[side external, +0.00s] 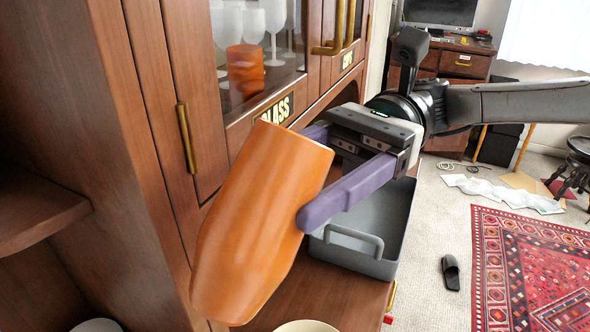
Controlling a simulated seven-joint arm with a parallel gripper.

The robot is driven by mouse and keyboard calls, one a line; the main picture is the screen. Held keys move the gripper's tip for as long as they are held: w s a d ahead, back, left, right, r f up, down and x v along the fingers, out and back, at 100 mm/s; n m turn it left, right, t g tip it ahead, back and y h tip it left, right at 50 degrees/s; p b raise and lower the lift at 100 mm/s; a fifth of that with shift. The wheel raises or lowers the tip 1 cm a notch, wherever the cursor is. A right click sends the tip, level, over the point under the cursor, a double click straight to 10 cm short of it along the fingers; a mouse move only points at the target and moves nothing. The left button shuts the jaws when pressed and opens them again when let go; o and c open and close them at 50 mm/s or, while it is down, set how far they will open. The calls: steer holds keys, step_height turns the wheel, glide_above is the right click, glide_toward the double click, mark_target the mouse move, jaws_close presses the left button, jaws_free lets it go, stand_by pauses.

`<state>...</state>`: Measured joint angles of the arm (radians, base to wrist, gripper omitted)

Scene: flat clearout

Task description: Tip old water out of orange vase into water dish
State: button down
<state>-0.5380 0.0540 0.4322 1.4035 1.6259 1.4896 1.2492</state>
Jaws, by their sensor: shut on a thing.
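The orange vase (258,225) is large in the middle of the side view, held off the surface and tilted. Its upper end leans right and its lower end points down to the left. I cannot see into its mouth or see any water. My gripper (312,176) is shut on the vase's right side, with purple fingers; the far finger is partly hidden. A cream rounded rim (305,326) shows at the bottom edge, just right of the vase's lower end. It may be the water dish, but most of it is cut off.
A grey tray (385,225) with a handle stands on the wooden surface behind the vase. A wooden cabinet (95,110) with brass handles and glassware rises close on the left. Open floor with a red rug (535,265) lies right.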

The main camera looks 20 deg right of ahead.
steer(key=shift+a+f+g+y, duration=0.1)
steer(key=shift+f+g+y, duration=0.2)
steer(key=shift+y, duration=0.4)
steer(key=shift+f+g+y, duration=0.3)
steer(key=shift+f+y, duration=0.1)
steer(key=shift+y, duration=0.2)
steer(key=shift+s+f, duration=0.1)
steer(key=shift+a+f+g+y, duration=0.1)
steer(key=shift+f+g+y, duration=0.25)
steer(key=shift+y, duration=0.35)
steer(key=shift+f, duration=0.1)
steer(key=shift+f+g+y, duration=0.25)
steer(key=shift+f+y, duration=0.15)
steer(key=shift+y, duration=0.2)
